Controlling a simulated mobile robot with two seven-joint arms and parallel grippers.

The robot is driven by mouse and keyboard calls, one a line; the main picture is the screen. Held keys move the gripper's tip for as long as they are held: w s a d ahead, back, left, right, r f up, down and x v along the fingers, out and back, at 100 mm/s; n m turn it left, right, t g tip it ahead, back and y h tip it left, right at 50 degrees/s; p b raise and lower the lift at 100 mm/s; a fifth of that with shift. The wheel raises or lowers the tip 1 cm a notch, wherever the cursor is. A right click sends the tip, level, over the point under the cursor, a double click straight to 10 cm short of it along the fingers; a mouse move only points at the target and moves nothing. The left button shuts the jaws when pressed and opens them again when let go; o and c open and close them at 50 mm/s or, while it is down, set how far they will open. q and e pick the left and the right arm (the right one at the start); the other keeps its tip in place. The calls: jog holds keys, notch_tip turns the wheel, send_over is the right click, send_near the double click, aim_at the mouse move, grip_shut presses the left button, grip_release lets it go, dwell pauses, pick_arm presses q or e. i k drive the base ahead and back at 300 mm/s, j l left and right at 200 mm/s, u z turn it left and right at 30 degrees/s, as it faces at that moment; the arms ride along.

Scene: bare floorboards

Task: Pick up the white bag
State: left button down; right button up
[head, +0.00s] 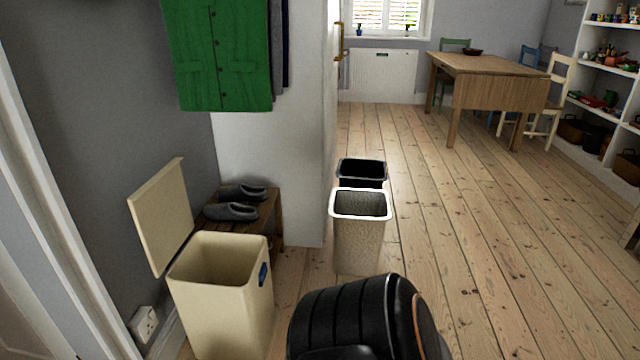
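I see no separate white bag that I can name with certainty. The whitest candidate is a pale, open-topped, bin-shaped thing with a bright white rim (358,240), standing upright on the floorboards at the centre. I cannot tell whether it is a bag, a lined bin or a plain bin. Neither of my grippers shows in the head view.
A black bin (362,171) stands just behind the pale one. A cream bin (225,310) with its lid raised stands at left. Shoes (232,211) lie on a wooden bench (270,215). A wooden table (490,85) stands far back. The floor at right is clear.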

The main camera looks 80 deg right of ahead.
aim_at(358, 235)
jog(key=l+z, duration=0.15)
jog(key=z, duration=2.7)
jog(key=i+l+u, duration=0.2)
jog(key=i+l, duration=0.25)
jog(key=i, duration=0.45)
jog(key=i+l+u, duration=0.2)
jog(key=i+l, duration=0.35)
jog(key=i, duration=0.3)
jog(key=i+l+u, duration=0.2)
jog(key=i+l, duration=0.5)
jog(key=i, duration=0.15)
